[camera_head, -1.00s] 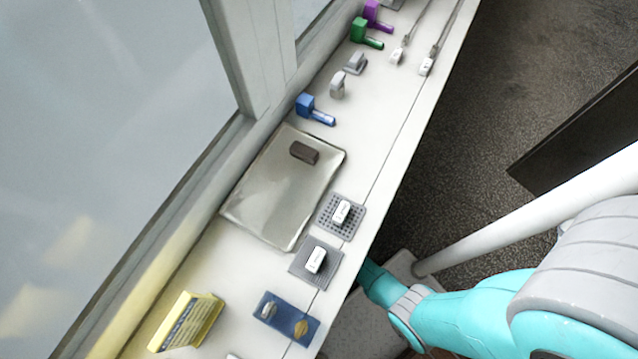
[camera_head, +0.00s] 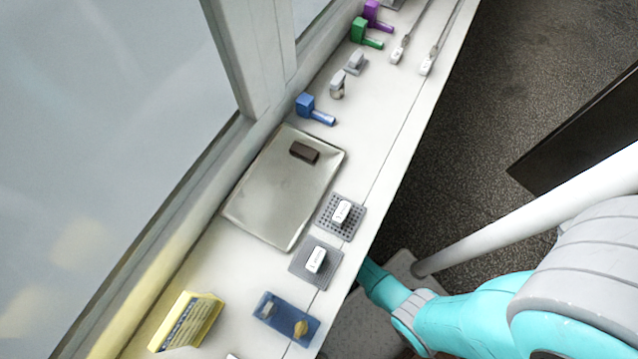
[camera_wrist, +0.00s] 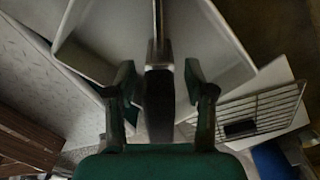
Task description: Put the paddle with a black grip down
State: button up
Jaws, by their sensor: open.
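The paddle shows in the wrist view with its black grip (camera_wrist: 160,104) toward me and its thin metal shaft (camera_wrist: 158,35) running away from me. It lies over a pale tray with raised rims (camera_wrist: 228,38). My gripper (camera_wrist: 160,75) is open, with one finger on each side of the grip. The left finger is very close to the grip, and I cannot tell whether it touches. The far end of the paddle is out of the picture. The head view shows neither the paddle nor my gripper.
In the wrist view, a wire rack (camera_wrist: 262,108) with a dark piece (camera_wrist: 240,127) stands at right. A blue object (camera_wrist: 271,160) is below it. In the head view, a long counter holds a metal tray (camera_head: 270,210), perforated grey pads (camera_head: 328,226) and a yellow box (camera_head: 187,321).

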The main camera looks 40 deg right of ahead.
notch_tip(320, 180, up, 11)
jog(key=shift+f, duration=0.2)
dwell(0.7)
